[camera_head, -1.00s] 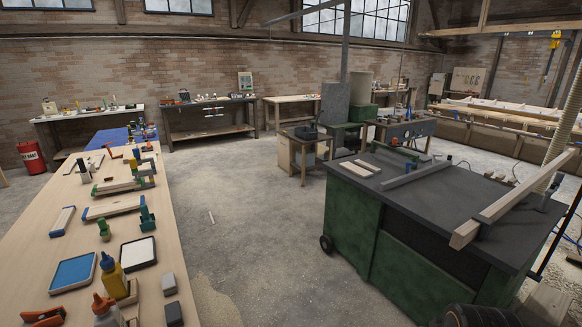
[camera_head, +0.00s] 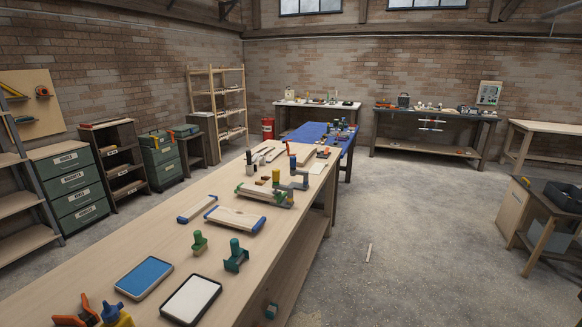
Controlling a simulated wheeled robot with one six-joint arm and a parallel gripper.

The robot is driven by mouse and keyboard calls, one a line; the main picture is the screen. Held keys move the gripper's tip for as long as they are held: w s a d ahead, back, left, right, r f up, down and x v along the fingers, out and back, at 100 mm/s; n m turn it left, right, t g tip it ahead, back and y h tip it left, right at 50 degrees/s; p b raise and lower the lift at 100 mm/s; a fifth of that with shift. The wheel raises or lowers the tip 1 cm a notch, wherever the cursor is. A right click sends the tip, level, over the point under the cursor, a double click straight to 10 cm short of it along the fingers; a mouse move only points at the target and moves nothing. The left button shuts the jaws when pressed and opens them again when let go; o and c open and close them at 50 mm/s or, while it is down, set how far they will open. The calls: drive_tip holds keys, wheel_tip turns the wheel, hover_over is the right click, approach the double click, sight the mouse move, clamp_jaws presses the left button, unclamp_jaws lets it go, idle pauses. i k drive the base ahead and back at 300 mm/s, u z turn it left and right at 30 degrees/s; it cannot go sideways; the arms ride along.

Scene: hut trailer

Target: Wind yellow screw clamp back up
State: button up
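I cannot make out a yellow screw clamp for certain. A yellow item with a blue top (camera_head: 115,315) is cut off by the bottom edge, on the near end of the long wooden bench (camera_head: 185,262); it looks like a bottle. Two green clamp-like pieces, one lighter (camera_head: 199,243) and one teal (camera_head: 236,256), stand on the bench. Farther along, a clamp with a red handle and blue parts (camera_head: 291,168) and a teal clamp (camera_head: 303,182) stand by boards. My gripper is not in view.
A blue pad (camera_head: 145,277) and a white pad (camera_head: 190,299) lie near orange-handled clamps (camera_head: 76,315). A blue-topped table (camera_head: 318,133) adjoins the bench's far end. Green drawers (camera_head: 72,188) stand left. Open concrete floor (camera_head: 430,225) lies to the right.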

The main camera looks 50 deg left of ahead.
sight(275, 172)
drive_tip(key=u, duration=0.4)
drive_tip(key=i, duration=2.05)
drive_tip(key=u, duration=1.75)
drive_tip(key=i, duration=1.1)
drive_tip(key=u, duration=1.2)
drive_tip(key=i, duration=0.3)
drive_tip(key=u, duration=0.3)
